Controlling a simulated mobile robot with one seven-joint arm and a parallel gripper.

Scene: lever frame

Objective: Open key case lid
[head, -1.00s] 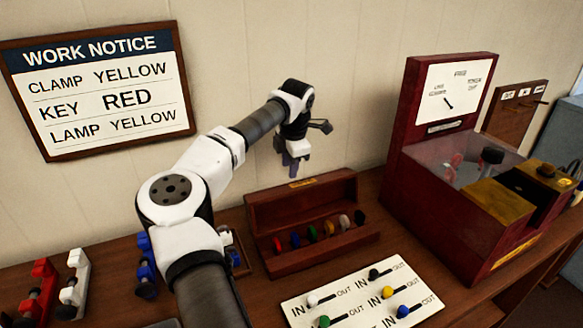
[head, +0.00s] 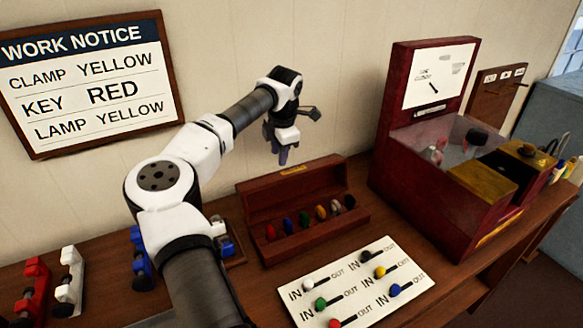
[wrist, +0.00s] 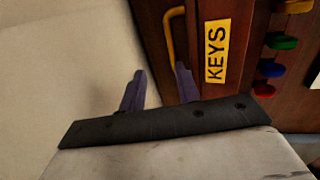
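The key case (head: 262,250) is a red-brown wooden box on the table against the wall. Its lid (head: 265,194) stands raised at the back, and a row of coloured keys shows inside. In the wrist view the lid's edge carries a yellow KEYS label (wrist: 216,51) and a brass handle (wrist: 170,38). My gripper (head: 283,155) is above the case's back edge, fingers down. In the wrist view my gripper (wrist: 159,82) is open and empty, its right finger close to the handle's lower end; I cannot tell whether they touch.
A white IN/OUT lever panel (head: 342,304) lies in front of the case. A large dark-red machine (head: 428,205) stands to the right. Red, white and blue clamps (head: 68,282) stand at the left. A work notice (head: 90,85) hangs on the wall.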

